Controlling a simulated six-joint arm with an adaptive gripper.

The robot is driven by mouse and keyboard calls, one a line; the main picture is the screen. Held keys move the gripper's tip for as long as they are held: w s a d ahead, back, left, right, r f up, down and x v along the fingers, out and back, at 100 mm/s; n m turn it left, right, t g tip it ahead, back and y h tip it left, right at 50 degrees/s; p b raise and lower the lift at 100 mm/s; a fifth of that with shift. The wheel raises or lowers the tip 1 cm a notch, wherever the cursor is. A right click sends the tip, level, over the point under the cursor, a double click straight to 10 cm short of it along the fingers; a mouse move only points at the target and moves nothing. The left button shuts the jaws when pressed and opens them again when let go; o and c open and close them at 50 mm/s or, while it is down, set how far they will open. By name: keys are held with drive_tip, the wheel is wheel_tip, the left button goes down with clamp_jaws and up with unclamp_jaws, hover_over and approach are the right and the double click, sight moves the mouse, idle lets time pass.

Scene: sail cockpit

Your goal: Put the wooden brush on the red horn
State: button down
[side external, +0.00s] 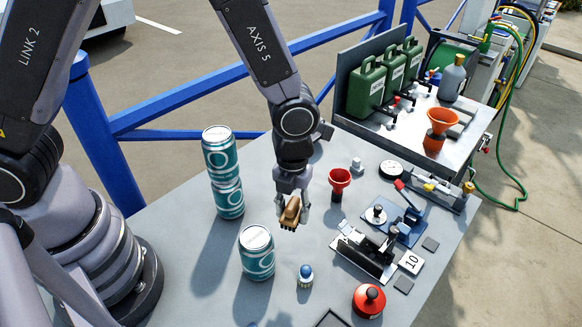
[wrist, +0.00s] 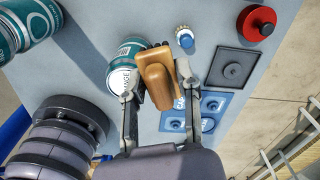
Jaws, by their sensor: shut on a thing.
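The wooden brush (side external: 291,211) is brown and held between the fingers of my gripper (side external: 292,216), above the grey table. In the wrist view the brush (wrist: 156,75) sits between both fingertips of my gripper (wrist: 159,93), with dark bristles partly showing at its far end. The red horn (side external: 339,180), a flared red cup shape on a narrow stem, stands upright on the table to the right of my gripper in the side view. The brush is apart from it. I cannot make out the horn in the wrist view.
Two stacked teal cans (side external: 223,170) stand left of my gripper, and a single teal can (side external: 257,253) stands in front. A small blue-capped bottle (side external: 305,276), a red round canister (side external: 369,300) and a metal clamp fixture (side external: 362,254) are nearby. An orange funnel (side external: 440,122) stands on the raised bench.

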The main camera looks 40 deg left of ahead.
drive_tip(key=w+a+r+n, duration=0.5)
drive_tip(key=w+a+r, duration=0.1)
drive_tip(key=w+a, duration=0.25)
hover_over(340, 175)
drive_tip(key=s, duration=0.1)
wheel_tip(340, 175, down, 8)
drive_tip(key=shift+a+f, duration=0.15)
drive_tip(key=shift+w+f, duration=0.35)
drive_tip(key=shift+f, duration=0.05)
drive_tip(key=shift+w+d+f, duration=0.1)
drive_tip(key=shift+d+f, duration=0.1)
drive_tip(key=shift+f, duration=1.5)
drive_tip(key=shift+f, duration=0.1)
drive_tip(key=c, duration=0.8)
unclamp_jaws()
